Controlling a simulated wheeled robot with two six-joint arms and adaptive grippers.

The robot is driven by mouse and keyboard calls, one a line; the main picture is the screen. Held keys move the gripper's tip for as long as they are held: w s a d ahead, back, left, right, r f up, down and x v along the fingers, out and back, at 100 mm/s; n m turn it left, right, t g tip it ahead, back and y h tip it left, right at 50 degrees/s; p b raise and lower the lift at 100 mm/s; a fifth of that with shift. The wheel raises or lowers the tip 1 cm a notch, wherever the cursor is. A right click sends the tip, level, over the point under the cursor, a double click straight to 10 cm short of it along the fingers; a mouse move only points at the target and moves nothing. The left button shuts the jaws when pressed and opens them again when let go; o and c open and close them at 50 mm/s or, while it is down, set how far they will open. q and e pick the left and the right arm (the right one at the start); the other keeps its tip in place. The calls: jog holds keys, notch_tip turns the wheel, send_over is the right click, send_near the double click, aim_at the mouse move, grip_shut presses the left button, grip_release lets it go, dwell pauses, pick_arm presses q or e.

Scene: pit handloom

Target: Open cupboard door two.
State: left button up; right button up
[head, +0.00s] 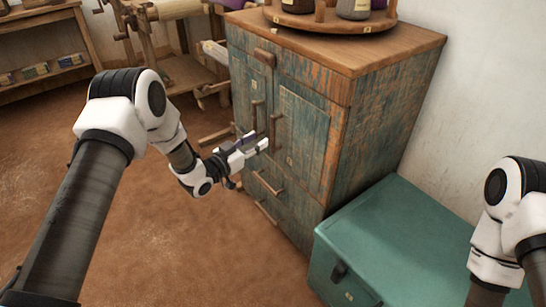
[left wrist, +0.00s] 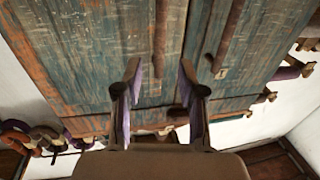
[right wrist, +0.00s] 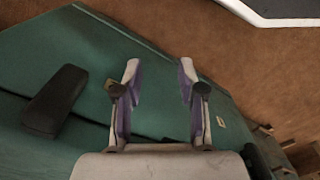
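The weathered blue-green wooden cupboard (head: 310,150) stands in the middle of the head view. Its left door (head: 244,90) and right door (head: 303,135) look shut, each with an upright bar handle near the middle seam. A small tag (head: 290,161) is on the right door; its number is too small to read. My left gripper (head: 262,145) is open at the right door's handle (head: 274,128). In the left wrist view, one bar handle (left wrist: 161,45) appears between the open fingertips, not clasped; another handle (left wrist: 229,40) is to the right. My right gripper (right wrist: 160,78) is open and empty.
A teal chest (head: 400,235) with a dark latch stands beside the cupboard's right side, below my right gripper. A round wooden tray (head: 330,22) with jars sits on the cupboard top. Drawers with bar handles (head: 268,184) are below the doors. Floor is clear at left.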

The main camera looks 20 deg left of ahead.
pick_arm(q)
jog(key=b, duration=0.1)
send_over(273, 149)
jog(key=shift+w+a, duration=0.1)
jog(key=shift+w, duration=0.3)
pick_arm(e)
notch_tip(273, 149, down, 2)
jog(key=shift+f, duration=0.2)
pick_arm(q)
grip_shut()
